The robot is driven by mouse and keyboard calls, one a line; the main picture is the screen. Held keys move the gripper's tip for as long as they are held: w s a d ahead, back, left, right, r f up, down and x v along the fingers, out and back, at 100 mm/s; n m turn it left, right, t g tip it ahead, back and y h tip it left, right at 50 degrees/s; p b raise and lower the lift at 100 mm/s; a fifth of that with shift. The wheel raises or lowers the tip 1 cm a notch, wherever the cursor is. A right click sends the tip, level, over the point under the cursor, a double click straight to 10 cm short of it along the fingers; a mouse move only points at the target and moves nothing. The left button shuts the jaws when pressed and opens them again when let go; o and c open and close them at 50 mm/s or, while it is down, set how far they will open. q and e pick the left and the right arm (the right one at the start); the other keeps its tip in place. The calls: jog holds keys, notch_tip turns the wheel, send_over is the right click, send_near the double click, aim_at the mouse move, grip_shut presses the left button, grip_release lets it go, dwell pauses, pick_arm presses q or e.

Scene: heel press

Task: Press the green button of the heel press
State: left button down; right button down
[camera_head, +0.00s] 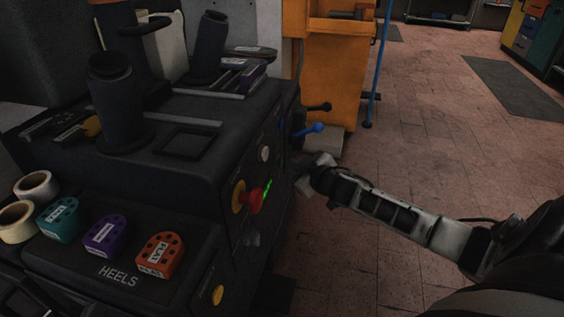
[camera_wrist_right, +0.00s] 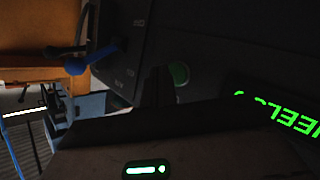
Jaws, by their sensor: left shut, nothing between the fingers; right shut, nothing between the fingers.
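The heel press is the dark machine (camera_head: 190,170) filling the left of the head view. In the right wrist view its round green button (camera_wrist_right: 180,73) shows on the dark panel, partly covered by my gripper. My right gripper (camera_head: 304,182) reaches in from the right to the panel side. Its dark shut fingers (camera_wrist_right: 158,80) appear right beside the button in the wrist view, with nothing held. I cannot tell whether they touch it. My left gripper is not in view.
An orange cabinet (camera_head: 335,85) stands behind.

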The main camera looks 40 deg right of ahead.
jog(key=shift+w+a, duration=0.3)
jog(key=shift+w, duration=0.05)
jog(key=shift+w+a, duration=0.3)
jog(key=shift+w, duration=0.1)
dwell(1.2)
jog(key=shift+p, duration=0.3)
jog(key=shift+s+d+p, duration=0.4)
jog(key=shift+s+d, duration=0.1)
jog(key=shift+s, duration=0.2)
jog(key=shift+s+d+p, duration=0.45)
jog(key=shift+s+d, duration=0.35)
jog(key=shift+s, duration=0.2)
jog(key=shift+s+d+p, duration=0.45)
jog(key=shift+s+d, duration=0.35)
jog(key=shift+s, duration=0.2)
